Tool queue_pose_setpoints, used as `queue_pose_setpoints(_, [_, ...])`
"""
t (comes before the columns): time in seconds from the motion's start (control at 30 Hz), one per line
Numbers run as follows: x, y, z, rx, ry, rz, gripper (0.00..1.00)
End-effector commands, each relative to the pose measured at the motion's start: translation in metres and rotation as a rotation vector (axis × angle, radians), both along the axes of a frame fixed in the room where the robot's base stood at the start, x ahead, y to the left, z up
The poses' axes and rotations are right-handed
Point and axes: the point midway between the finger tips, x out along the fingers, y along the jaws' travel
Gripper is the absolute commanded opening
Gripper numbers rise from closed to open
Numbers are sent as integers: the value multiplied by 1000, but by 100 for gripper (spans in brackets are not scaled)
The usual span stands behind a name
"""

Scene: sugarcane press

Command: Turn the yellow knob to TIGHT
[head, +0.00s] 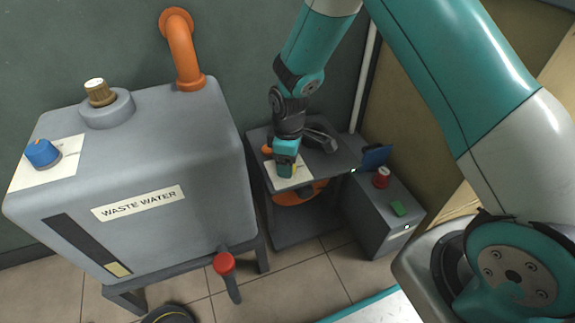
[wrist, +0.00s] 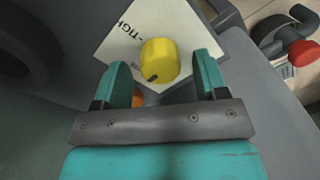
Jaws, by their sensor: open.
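The yellow knob (wrist: 159,59) sits on a white label plate (wrist: 128,38) on the grey press. In the wrist view a dark pointer mark on the knob faces the lower left, and part of the word TIGHT shows at the plate's upper left. My gripper (wrist: 162,78) is open, with one teal finger on each side of the knob and visible gaps between.
A grey waste water tank (head: 140,180) stands left of the press (head: 262,190), with a blue knob (head: 42,153) and a red-handled valve (head: 224,263). A grey box (head: 383,217) at right carries a red button (head: 381,177) and a green button (head: 398,208).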

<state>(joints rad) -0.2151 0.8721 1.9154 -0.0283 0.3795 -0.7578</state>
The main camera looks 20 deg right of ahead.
Motion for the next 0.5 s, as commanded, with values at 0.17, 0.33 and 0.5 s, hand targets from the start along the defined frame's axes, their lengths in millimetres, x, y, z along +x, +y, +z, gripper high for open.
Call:
queue_pose_setpoints(0.17, [0,0,-4,0,0,0,66])
queue_pose_setpoints(0.33, [0,0,-3,0,0,0,64])
queue_pose_setpoints(0.5, [0,0,-3,0,0,0,25])
